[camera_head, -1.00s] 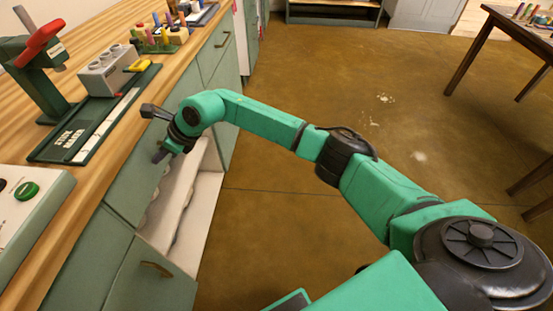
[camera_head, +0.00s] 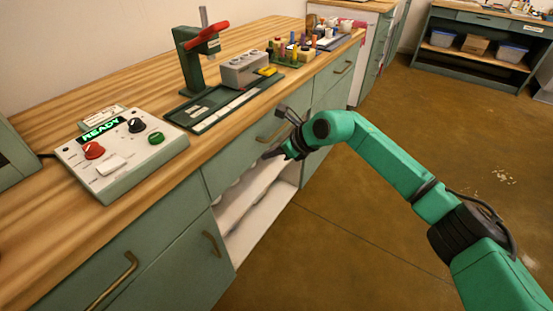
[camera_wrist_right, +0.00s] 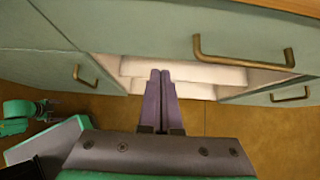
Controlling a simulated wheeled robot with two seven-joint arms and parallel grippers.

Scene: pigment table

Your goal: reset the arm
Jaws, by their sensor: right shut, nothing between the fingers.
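My right arm (camera_head: 390,165) is green and reaches in from the right in the head view. Its gripper (camera_head: 268,154) is beside the front of the green cabinet, at the open shelf below the counter. In the right wrist view the two dark fingers (camera_wrist_right: 160,78) lie together, shut and empty, pointing toward the pale shelf (camera_wrist_right: 205,75). A brass drawer handle (camera_wrist_right: 243,62) is just above and right of them in that view. My left gripper is not in view.
The wooden counter (camera_head: 190,165) holds a control box (camera_head: 120,152) reading READY, a press with a red lever (camera_head: 208,36), a grey block (camera_head: 245,68) and several coloured vials. Open floor (camera_head: 340,245) lies right of the cabinet. A shelf unit (camera_head: 470,45) stands at the back.

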